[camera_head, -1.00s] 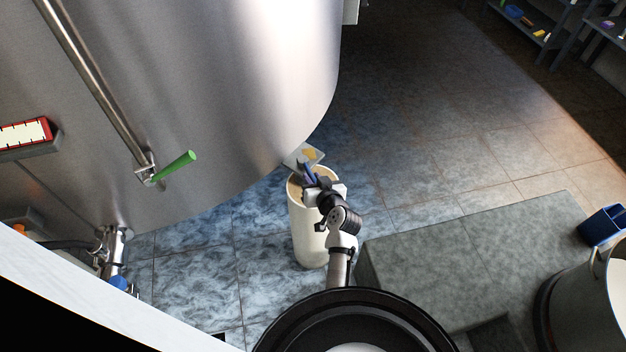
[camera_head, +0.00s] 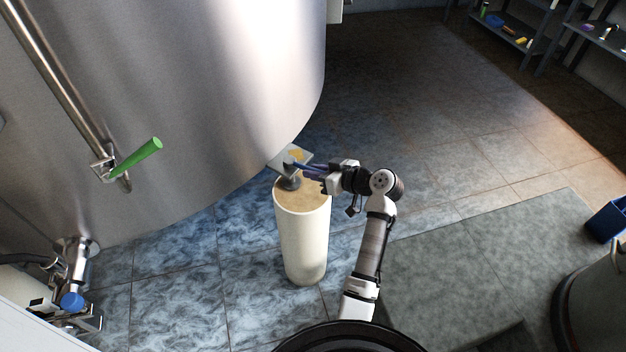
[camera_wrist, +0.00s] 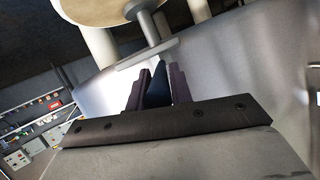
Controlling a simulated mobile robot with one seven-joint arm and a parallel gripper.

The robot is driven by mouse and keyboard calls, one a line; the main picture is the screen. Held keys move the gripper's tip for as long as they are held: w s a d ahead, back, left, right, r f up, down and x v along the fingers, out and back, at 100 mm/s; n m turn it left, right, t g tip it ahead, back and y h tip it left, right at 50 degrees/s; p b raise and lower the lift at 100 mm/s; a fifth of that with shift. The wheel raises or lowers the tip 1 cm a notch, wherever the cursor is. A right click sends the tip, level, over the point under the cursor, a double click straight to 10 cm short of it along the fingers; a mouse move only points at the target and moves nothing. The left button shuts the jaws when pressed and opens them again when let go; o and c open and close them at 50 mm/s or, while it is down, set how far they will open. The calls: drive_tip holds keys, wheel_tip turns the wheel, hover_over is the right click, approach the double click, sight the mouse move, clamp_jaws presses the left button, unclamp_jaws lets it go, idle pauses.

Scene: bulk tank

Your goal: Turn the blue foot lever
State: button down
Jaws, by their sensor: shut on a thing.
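The blue foot lever (camera_head: 298,164) sticks out to the right from the grey foot plate (camera_head: 279,160) above a cream pillar. My gripper (camera_head: 316,171) reaches it from the right and is shut on its outer part, so the fingers hide much of it. In the wrist view, a dark blue piece of the lever (camera_wrist: 158,84) shows between the two dark purple fingers (camera_wrist: 156,92). The grey foot plate (camera_wrist: 148,54) and its round stem lie just beyond the fingertips.
The cream pillar (camera_head: 304,240) stands under the foot beside the large steel tank (camera_head: 230,90). A green handle (camera_head: 135,158) and a blue-capped valve (camera_head: 72,301) are at the left. A raised grey slab (camera_head: 470,270) lies at the right. Floor behind the arm is open.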

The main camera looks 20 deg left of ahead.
drive_tip(key=shift+w, duration=0.15)
idle(0.3)
drive_tip(key=c, duration=1.3)
unclamp_jaws()
drive_tip(key=shift+o, duration=0.2)
drive_tip(key=b+v, duration=0.1)
drive_tip(key=v, duration=1.2)
drive_tip(key=shift+d+r+b, duration=0.2)
drive_tip(key=shift+d+b, duration=0.1)
drive_tip(key=shift+d, duration=0.1)
drive_tip(key=shift+w, duration=0.1)
